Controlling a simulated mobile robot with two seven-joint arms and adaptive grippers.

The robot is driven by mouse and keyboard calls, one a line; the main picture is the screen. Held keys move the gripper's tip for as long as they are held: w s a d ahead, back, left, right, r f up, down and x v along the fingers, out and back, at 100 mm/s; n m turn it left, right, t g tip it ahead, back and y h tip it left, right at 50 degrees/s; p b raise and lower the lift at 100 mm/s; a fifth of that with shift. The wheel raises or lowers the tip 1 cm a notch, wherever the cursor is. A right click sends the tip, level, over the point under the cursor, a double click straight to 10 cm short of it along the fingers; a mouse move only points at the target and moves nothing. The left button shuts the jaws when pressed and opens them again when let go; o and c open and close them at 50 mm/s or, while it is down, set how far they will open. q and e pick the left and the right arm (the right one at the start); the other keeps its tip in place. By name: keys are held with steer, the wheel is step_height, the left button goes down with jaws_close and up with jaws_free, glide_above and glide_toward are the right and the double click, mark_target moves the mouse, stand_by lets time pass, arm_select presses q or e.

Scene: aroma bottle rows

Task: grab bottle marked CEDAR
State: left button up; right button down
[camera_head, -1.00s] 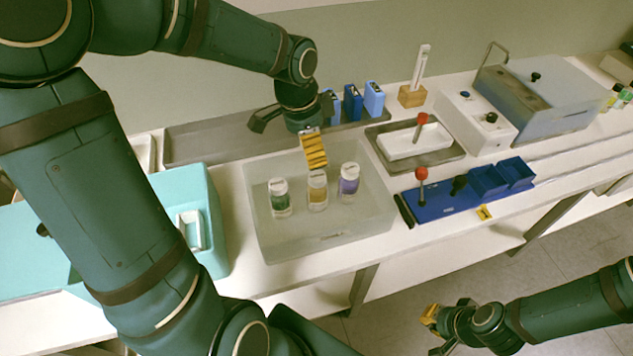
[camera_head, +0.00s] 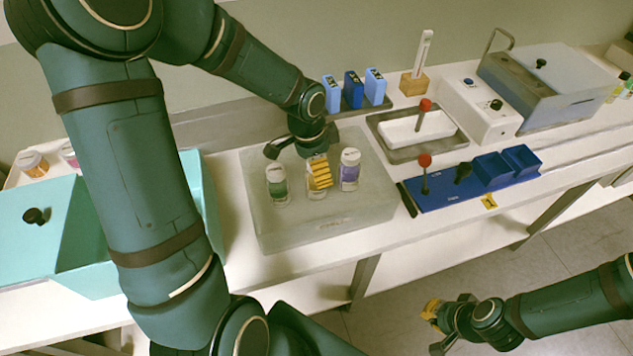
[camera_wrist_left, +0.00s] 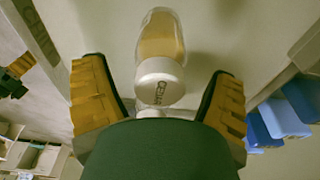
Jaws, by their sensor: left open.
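The bottle marked CEDAR has a white cap and amber contents; the cap lettering reads in the left wrist view (camera_wrist_left: 160,82). In the head view the amber bottle (camera_head: 317,194) stands in the middle of a row of three, partly hidden by a yellow finger pad. My left gripper (camera_head: 297,168) is open at this bottle, and in the left wrist view its yellow-padded fingers (camera_wrist_left: 160,105) lie apart on either side of the cap. A green bottle (camera_head: 277,185) stands to the left and a purple bottle (camera_head: 349,172) to the right. My right gripper (camera_head: 433,328) is open and empty, low at right.
The bottles stand in a translucent tray (camera_head: 320,230). Blue boxes (camera_head: 353,90) stand behind it. A white dish (camera_head: 420,128), a blue rack (camera_head: 440,198) and a grey-lidded bath (camera_head: 545,85) are to the right. A teal box (camera_head: 85,235) is at left.

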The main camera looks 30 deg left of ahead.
arm_select(q)
steer(key=shift+w+d+f, duration=0.1)
steer(key=shift+f, duration=0.4)
jaws_close()
steer(key=shift+r, duration=0.1)
